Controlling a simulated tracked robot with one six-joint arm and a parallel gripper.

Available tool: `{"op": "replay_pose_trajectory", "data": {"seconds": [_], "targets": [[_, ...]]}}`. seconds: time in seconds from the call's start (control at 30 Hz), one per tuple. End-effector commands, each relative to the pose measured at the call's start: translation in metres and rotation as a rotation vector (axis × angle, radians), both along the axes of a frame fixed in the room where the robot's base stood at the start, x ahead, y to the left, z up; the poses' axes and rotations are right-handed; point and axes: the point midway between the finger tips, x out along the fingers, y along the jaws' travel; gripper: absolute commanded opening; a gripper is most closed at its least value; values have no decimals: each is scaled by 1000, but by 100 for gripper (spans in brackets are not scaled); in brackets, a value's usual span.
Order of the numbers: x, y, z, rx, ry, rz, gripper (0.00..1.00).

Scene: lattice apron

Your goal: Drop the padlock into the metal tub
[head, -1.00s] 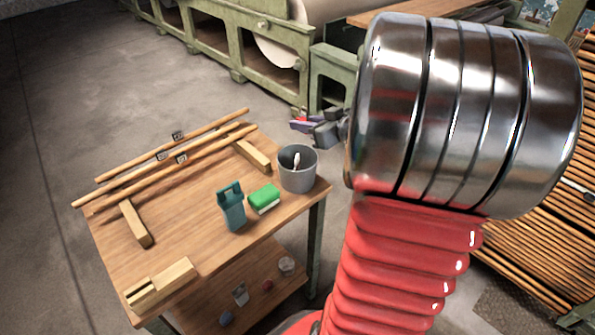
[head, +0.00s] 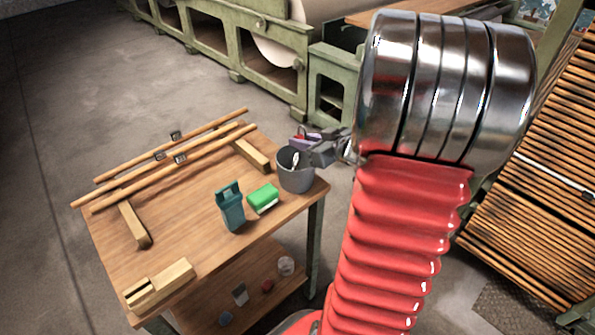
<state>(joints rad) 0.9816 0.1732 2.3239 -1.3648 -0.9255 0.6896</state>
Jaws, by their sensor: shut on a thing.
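The grey metal tub (head: 298,180) stands upright at the right corner of the wooden bench, with a small whitish thing showing inside it. My gripper (head: 310,147) is at the tub's upper right rim in the picture, its grey fingers overlapping the far part of the opening. It is shut on a small purple and dark red thing (head: 301,138), which seems to be the padlock. The fingers hide much of it. It appears above and behind the rim; I cannot tell whether it is over the opening.
A green and white sponge (head: 263,198) and a teal container (head: 231,208) stand close left of the tub. Long wooden rods with small dark tags lie at the bench's (head: 185,225) far left. A lower shelf holds several small items.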

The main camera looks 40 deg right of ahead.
Motion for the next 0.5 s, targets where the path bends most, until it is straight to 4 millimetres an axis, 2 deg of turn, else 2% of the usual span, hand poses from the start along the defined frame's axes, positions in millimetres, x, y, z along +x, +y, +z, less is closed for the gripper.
{"op": "replay_pose_trajectory", "data": {"seconds": [0.03,0.07,0.1,0.33,0.5], "targets": [[0,0,0,0,0,0,0],[0,0,0,0,0,0,19],[0,0,0,0,0,0,22],[0,1,0,0,0,1,38],[0,1,0,0,0,1,39]]}}
